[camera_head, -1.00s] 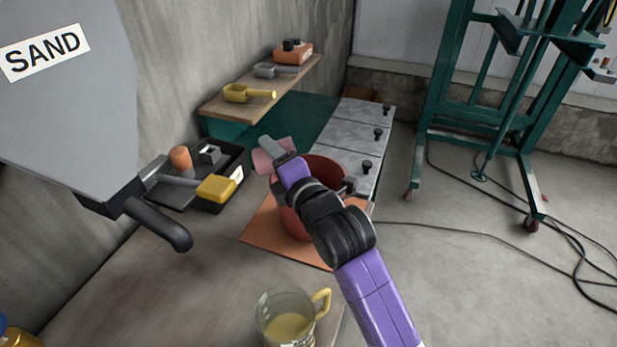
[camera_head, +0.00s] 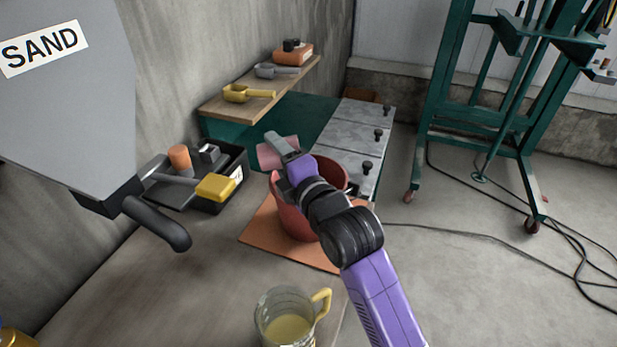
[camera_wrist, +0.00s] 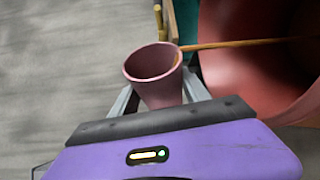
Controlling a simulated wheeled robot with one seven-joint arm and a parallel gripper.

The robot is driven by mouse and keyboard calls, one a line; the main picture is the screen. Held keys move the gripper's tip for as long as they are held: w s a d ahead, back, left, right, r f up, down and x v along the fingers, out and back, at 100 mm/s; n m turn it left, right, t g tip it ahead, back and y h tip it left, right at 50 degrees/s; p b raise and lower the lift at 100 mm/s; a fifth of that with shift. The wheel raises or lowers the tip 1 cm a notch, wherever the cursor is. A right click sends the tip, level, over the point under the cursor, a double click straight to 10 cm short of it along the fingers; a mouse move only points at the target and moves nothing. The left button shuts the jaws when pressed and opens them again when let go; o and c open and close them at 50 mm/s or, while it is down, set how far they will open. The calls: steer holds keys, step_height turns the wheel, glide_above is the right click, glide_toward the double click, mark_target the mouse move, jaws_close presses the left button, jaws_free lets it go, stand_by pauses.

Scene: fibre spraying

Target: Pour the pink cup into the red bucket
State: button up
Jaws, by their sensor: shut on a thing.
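The pink cup (camera_head: 268,156) is tipped over near the upper left rim of the red bucket (camera_head: 298,222). My gripper (camera_head: 284,147) is shut on the cup. In the wrist view the cup (camera_wrist: 149,64) sits between the grey fingers (camera_wrist: 158,95), its mouth partly visible. A thin brown strand (camera_wrist: 235,44) runs from the cup's rim across to the bucket's opening (camera_wrist: 228,70); it looks like a poured stream. My arm hides part of the bucket, and the bucket's contents cannot be made out.
The bucket stands on an orange mat (camera_head: 262,243) on the bench. A clear jug (camera_head: 285,318) with yellow contents is in front. A black tray (camera_head: 205,206) and a SAND hopper (camera_head: 65,110) are at left. A shelf (camera_head: 215,108) holds scoops behind.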

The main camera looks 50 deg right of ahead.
steer(key=shift+r, duration=0.15)
steer(key=shift+w+a+n+p, duration=0.25)
steer(key=shift+n+p, duration=0.15)
steer(key=shift+p, duration=0.2)
steer(key=shift+w+a+f+n+g+p, duration=0.4)
steer(key=shift+w+a+n, duration=0.1)
steer(key=shift+a+n, duration=0.2)
steer(key=shift+d+r+p, duration=0.1)
steer(key=shift+r+p, duration=0.3)
steer(key=shift+p, duration=0.4)
steer(key=shift+s+n, duration=0.1)
steer(key=shift+n, duration=0.2)
steer(key=shift+f, duration=0.3)
steer(key=shift+r+g+p, duration=0.1)
steer(key=shift+g+p, duration=0.2)
steer(key=shift+p, duration=0.05)
